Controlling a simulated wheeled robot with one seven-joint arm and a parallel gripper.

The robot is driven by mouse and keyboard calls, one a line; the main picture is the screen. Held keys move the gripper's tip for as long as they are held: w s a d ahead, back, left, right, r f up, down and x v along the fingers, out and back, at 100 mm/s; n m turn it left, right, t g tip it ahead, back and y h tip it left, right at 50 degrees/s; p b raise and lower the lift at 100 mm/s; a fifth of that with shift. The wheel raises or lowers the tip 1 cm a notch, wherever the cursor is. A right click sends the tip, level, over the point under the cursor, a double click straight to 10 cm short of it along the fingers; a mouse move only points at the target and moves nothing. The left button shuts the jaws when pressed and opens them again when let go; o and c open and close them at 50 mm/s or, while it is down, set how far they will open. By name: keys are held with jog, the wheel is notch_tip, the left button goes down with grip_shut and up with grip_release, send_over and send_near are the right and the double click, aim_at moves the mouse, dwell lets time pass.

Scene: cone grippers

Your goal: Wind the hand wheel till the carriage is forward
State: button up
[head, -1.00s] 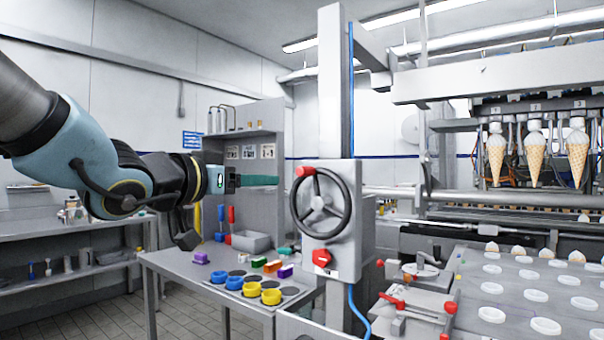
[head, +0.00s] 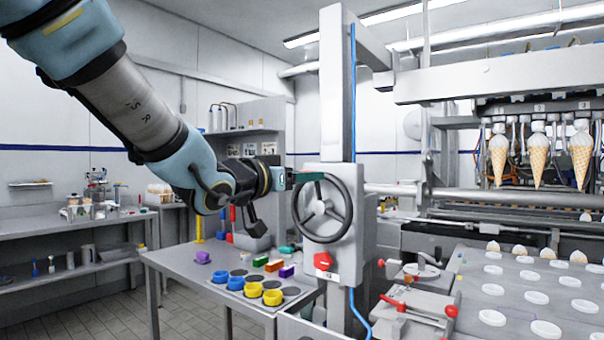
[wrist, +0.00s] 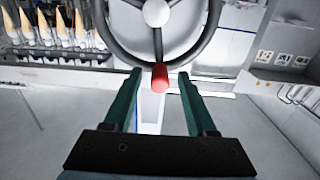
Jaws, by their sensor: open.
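The hand wheel (head: 322,208) is a dark ring with grey spokes on the front of a grey upright post. It also shows at the top of the wrist view (wrist: 158,13). Its red knob (wrist: 160,80) stands between the tips of my green fingers in the wrist view. In the head view my gripper (head: 314,177) is at the wheel's upper left rim and hides the knob. My gripper is open, with a gap on both sides of the knob. A numbered row of cone holders (head: 537,127) with hanging cones is at right; I cannot tell which part is the carriage.
A red switch knob (head: 323,261) is below the wheel. A table (head: 180,262) at lower left bears yellow and blue rings and coloured blocks. Red-handled clamps (head: 420,305) and a bed of white discs (head: 535,297) lie at lower right.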

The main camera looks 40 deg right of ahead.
grip_shut()
dwell(0.5)
dwell(1.0)
